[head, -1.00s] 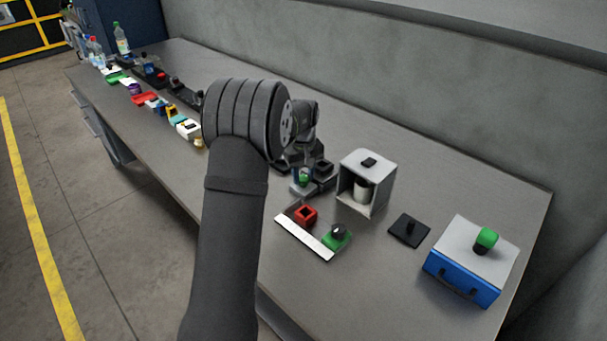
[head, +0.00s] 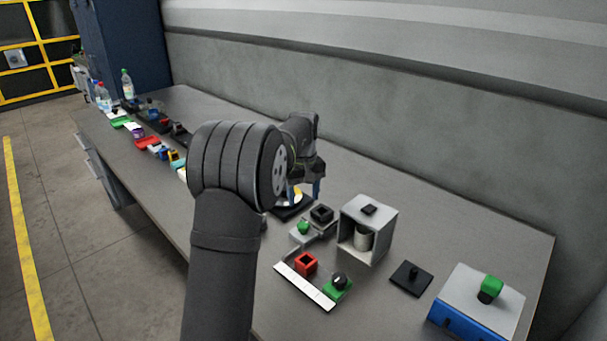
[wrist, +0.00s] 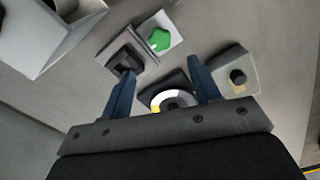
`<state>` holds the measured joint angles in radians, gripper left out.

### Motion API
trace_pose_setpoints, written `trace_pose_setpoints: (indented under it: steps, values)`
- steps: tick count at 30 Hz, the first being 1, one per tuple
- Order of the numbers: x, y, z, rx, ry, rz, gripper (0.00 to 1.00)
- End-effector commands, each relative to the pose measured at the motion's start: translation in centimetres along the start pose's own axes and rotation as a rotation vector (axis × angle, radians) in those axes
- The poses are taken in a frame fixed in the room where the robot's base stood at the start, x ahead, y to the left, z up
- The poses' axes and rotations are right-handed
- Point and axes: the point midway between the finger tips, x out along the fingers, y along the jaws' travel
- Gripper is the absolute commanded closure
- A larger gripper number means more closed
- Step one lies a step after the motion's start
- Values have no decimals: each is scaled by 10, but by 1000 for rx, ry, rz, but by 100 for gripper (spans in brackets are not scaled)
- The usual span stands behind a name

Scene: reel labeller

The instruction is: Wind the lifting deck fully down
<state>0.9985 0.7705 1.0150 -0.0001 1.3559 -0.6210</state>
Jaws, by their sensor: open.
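A green star-shaped knob (head: 303,228) sits on a pale plate, next to a dark square block (head: 321,213) with a hollow top. These look like the lifting deck and its winding knob, but I cannot be sure. Both also show in the wrist view, the knob (wrist: 159,41) at top centre and the block (wrist: 130,60) left of it. My gripper (head: 304,192) is open, with nothing between its blue fingers. In the wrist view my gripper (wrist: 161,66) points towards a dial with a white and yellow ring (wrist: 172,100), partly hidden low between the fingers.
A grey open-fronted housing (head: 380,214) with a white cylinder stands right of the block. A white strip with a red socket (head: 305,263) and green block (head: 337,287) lies in front. A black plate (head: 411,277) and a blue-grey box (head: 478,297) stand right. Several small items line the left.

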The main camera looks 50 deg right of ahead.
Motion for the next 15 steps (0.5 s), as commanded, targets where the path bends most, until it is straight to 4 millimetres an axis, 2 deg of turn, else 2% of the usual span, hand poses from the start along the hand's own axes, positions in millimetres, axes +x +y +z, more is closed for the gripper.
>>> trace_pose_setpoints:
  steps: [1,6,10,15]
  values:
    - [-14,0,-1,0,4,3,43]
    - [-49,0,0,0,3,2,43]
    - [-66,0,0,0,2,1,43]
    - [-76,0,0,0,0,0,43]
